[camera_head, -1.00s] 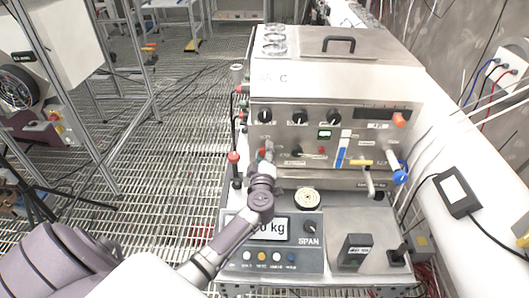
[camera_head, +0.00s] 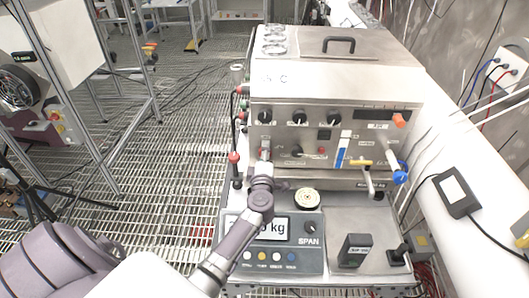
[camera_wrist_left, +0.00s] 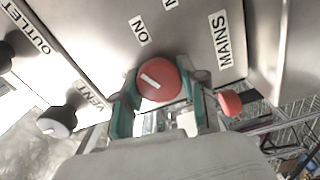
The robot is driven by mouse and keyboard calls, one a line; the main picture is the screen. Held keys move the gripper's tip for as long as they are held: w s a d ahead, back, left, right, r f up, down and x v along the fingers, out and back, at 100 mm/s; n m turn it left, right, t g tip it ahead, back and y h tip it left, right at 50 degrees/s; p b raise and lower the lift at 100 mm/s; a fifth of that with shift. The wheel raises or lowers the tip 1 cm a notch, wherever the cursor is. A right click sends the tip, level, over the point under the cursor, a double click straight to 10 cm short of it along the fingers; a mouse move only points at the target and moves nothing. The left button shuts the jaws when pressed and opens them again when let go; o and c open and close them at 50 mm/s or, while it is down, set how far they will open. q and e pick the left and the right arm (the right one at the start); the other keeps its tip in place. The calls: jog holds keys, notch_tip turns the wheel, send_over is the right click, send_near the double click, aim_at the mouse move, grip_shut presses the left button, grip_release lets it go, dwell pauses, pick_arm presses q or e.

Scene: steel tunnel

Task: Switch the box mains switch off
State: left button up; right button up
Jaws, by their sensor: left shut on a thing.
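The mains switch is a round red knob (camera_wrist_left: 157,80) with a white pointer line, on the steel front of the box (camera_head: 335,75). In the left wrist view the label "ON" (camera_wrist_left: 139,30) is above it and "MAINS" (camera_wrist_left: 223,38) is to its upper right. The teal finger pads of my left gripper (camera_wrist_left: 160,92) are on both sides of the knob, shut on it. In the head view my left gripper (camera_head: 265,155) is at the lower left of the control panel and mostly covers the switch. The small display window (camera_head: 324,135) on the panel is dark. My right gripper is not in view.
A red-topped lever (camera_head: 234,158) stands left of the gripper. A blue-ended valve handle (camera_head: 400,177) is at the panel's right. In the wrist view a grey VENT knob (camera_wrist_left: 57,122) is at the left.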

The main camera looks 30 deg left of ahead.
aim_at(265, 127)
pick_arm(q)
jog(key=n+b, duration=0.1)
jog(key=n, duration=0.5)
jog(key=shift+f, duration=0.15)
jog(key=n, duration=0.4)
jog(key=shift+d+n+b, duration=0.1)
jog(key=shift+n+b, duration=0.2)
jog(key=shift+b, duration=0.1)
jog(key=shift+n, duration=1)
jog(key=o, duration=1.2)
jog(key=shift+c, duration=0.2)
notch_tip(265, 127, up, 10)
jog(key=shift+f, duration=0.25)
jog(key=shift+r, duration=0.3)
